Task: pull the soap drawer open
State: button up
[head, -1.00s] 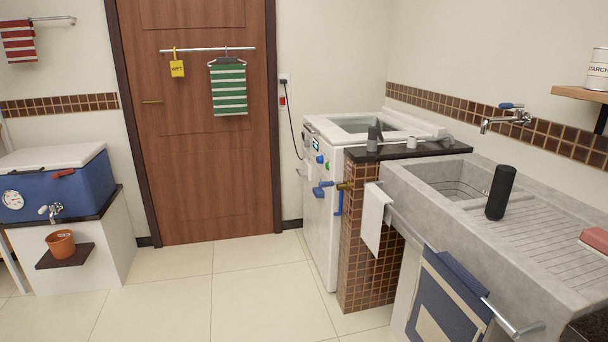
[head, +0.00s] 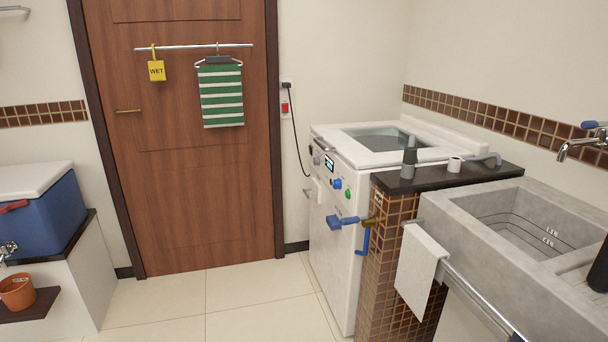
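A white washing machine (head: 345,250) stands against the back wall, right of the door, and I see its front at a steep angle. The front has a small display (head: 330,163), a blue knob (head: 337,183), a green button (head: 347,194) and a grey bar handle (head: 323,145) near the top edge. A small grey handle (head: 307,193) sticks out at the far left side. I cannot tell for certain which part is the soap drawer; no drawer visibly stands open. My gripper is not in view.
A tiled pillar (head: 385,270) with a dark top (head: 450,175) and a blue-handled tap (head: 350,221) adjoins the machine. A concrete sink (head: 560,290) with a rail and white towel (head: 420,270) juts out at right. The tiled floor (head: 250,295) before the door is clear.

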aim_at(317, 188)
jog(key=i+j, duration=0.3)
jog(key=i, duration=0.25)
jog(key=i+j, duration=0.3)
jog(key=i, duration=0.3)
jog(key=i+j+z, duration=0.1)
jog(key=i+j, duration=0.15)
jog(key=i, duration=0.3)
jog(key=i+j, duration=0.35)
jog(key=i, duration=0.2)
jog(key=i+j, duration=0.35)
jog(key=i, duration=0.2)
